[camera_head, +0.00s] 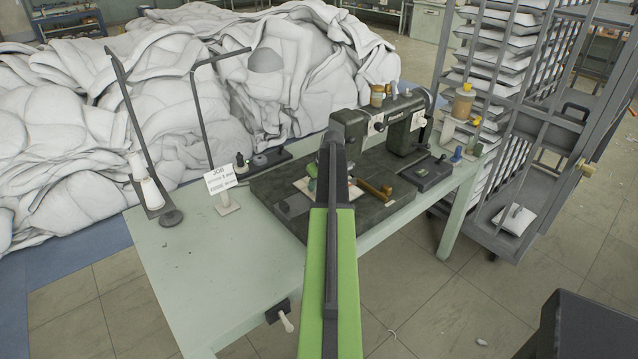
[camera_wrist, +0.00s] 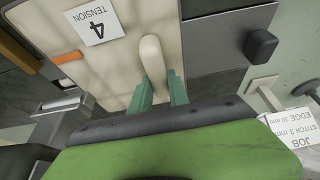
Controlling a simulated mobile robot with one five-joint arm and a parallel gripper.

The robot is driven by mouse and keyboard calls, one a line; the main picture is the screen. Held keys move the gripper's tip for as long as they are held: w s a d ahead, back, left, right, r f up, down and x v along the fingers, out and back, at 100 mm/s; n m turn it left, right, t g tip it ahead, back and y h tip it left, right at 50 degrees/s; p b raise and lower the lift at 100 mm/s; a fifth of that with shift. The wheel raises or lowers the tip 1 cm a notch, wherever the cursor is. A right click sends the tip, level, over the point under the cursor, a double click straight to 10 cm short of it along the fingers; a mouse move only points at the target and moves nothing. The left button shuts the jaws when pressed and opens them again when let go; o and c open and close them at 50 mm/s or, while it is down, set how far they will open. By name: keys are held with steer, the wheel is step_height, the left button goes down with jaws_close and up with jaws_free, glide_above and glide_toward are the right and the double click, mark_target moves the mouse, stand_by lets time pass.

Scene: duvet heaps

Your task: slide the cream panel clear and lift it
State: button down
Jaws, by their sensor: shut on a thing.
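The cream panel (camera_wrist: 115,55) fills the upper middle of the wrist view and carries a white label (camera_wrist: 98,22) reading "4 TENSION". A rounded cream handle (camera_wrist: 151,56) stands on the panel. My gripper (camera_wrist: 160,84) has its green fingers shut on this handle, one on each side. In the head view a small pale part of the panel (camera_head: 303,188) shows on the dark machine bed, beside my arm. My arm hides most of the panel and the fingertips there. I cannot tell whether the panel is raised.
The dark sewing machine (camera_head: 375,130) stands behind on the pale green table (camera_head: 180,270). A job card (camera_head: 220,180) and a thread stand (camera_head: 150,185) are to the left. An orange piece (camera_wrist: 66,58) and a dark knob (camera_wrist: 261,45) flank the panel. A rack (camera_head: 530,100) stands right.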

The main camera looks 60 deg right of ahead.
steer(key=shift+w+a+r, duration=0.1)
steer(key=shift+w+a, duration=0.15)
steer(key=shift+a, duration=0.5)
steer(key=shift+w+a+f, duration=0.1)
steer(key=shift+w+a, duration=0.1)
steer(key=shift+a, duration=0.5)
steer(key=shift+w+a+r, duration=0.1)
steer(key=shift+w+a, duration=0.15)
steer(key=shift+a, duration=0.5)
steer(key=c, duration=1.2)
jaws_free()
steer(key=shift+o, duration=0.2)
steer(key=shift+r, duration=0.1)
steer(key=p+v, duration=1.6)
steer(key=v, duration=0.1)
steer(key=shift+s, duration=0.1)
